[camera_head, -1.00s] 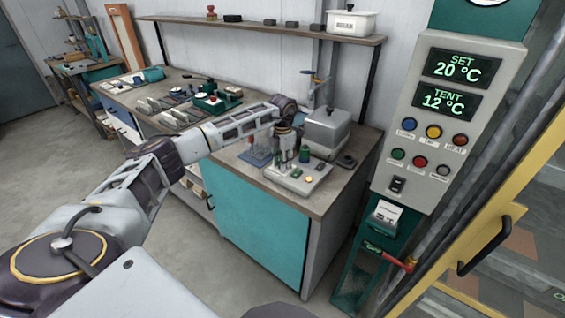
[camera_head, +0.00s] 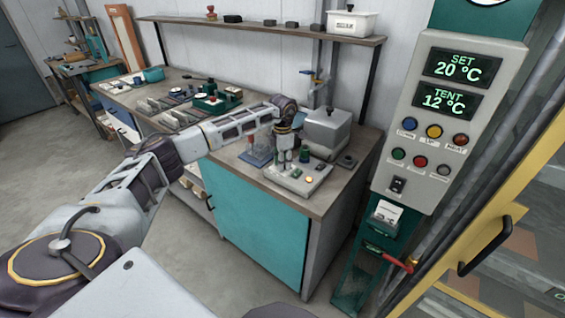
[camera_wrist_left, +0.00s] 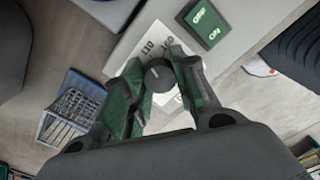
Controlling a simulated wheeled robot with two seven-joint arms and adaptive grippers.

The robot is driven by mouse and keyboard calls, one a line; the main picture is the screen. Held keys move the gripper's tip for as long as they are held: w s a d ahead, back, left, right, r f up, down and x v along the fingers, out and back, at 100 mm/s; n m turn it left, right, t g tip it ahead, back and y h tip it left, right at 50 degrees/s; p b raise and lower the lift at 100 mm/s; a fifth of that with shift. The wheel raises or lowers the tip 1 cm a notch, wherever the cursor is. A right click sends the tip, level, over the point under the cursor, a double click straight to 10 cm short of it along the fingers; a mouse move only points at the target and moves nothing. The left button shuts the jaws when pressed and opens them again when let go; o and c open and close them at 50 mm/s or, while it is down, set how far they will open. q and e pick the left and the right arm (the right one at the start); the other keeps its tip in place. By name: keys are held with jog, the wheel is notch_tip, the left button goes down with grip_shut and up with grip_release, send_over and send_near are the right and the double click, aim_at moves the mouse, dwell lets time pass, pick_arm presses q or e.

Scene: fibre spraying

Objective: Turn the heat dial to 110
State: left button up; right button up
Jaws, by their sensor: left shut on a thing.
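My left gripper (camera_head: 287,165) reaches down to a light grey control box (camera_head: 312,181) at the front right of the workbench. In the left wrist view its green-padded fingers (camera_wrist_left: 160,88) are shut on a dark round heat dial (camera_wrist_left: 158,74), one on either side. The dial's scale plate (camera_wrist_left: 146,45) shows a printed 110 and a 160 beyond the knob. The dial's pointer is not clear. A green OFF/ON switch (camera_wrist_left: 205,25) is next to the scale. My right gripper is not in view.
A grey lidded machine (camera_head: 325,130) stands right behind the box. The wall panel (camera_head: 425,125) reads SET 20 °C and TENT 12 °C. The floor in front is clear.

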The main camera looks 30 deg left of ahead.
pick_arm(q)
jog(key=o, duration=1.1)
jog(key=shift+c, duration=0.2)
notch_tip(320, 180, up, 12)
dwell(0.8)
